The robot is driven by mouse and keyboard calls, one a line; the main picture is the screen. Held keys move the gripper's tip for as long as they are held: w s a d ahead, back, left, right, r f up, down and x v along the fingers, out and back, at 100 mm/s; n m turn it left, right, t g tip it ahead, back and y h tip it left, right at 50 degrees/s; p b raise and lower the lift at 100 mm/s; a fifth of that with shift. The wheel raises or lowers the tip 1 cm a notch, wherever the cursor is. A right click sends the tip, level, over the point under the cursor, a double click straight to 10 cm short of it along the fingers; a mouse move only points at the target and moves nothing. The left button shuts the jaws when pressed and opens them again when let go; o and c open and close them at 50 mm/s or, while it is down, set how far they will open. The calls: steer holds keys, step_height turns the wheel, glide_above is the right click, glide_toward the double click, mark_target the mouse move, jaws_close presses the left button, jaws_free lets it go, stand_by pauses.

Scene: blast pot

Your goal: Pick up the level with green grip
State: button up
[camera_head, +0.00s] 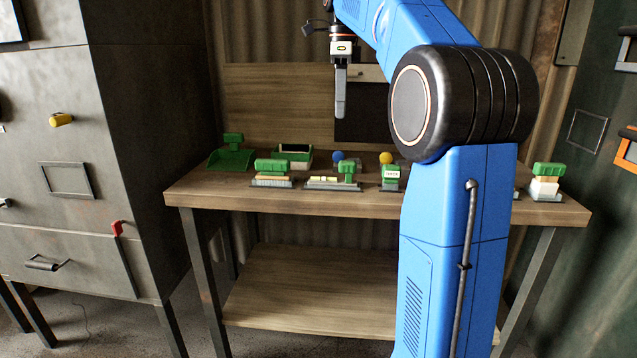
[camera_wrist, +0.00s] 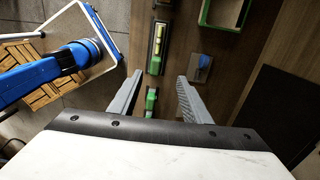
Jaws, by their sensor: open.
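The level with green grip (camera_head: 322,184) lies on the workbench near its front edge. It has a long, low body with a yellowish strip and an upright green grip at its right end. In the wrist view the level (camera_wrist: 158,42) lies beyond my fingers, with its green part towards me. My gripper (camera_head: 340,115) hangs pointing down, well above the bench. In the wrist view my gripper (camera_wrist: 158,88) is open, with nothing held between its fingers. A green-handled tool (camera_head: 391,177) stands right of the level; part of it (camera_wrist: 151,101) shows between the fingers.
A green-topped brush (camera_head: 271,172), a green dustpan-like tool (camera_head: 231,157) and a green-rimmed box (camera_head: 293,158) stand left of the level. A blue-knobbed piece (camera_head: 338,157) sits close behind it, with a yellow knob (camera_head: 386,158) farther right. The bench's (camera_head: 215,192) front left is bare.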

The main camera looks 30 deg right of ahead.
mark_target(340, 161)
step_height(340, 161, down, 12)
steer(key=shift+r, duration=0.1)
steer(key=shift+s+a+f, duration=0.1)
steer(key=shift+s+f, duration=0.1)
steer(key=shift+f, duration=1.15)
steer(key=shift+s+a+f, duration=0.1)
steer(key=shift+s+f, duration=0.1)
steer(key=shift+f, duration=1.1)
jaws_close()
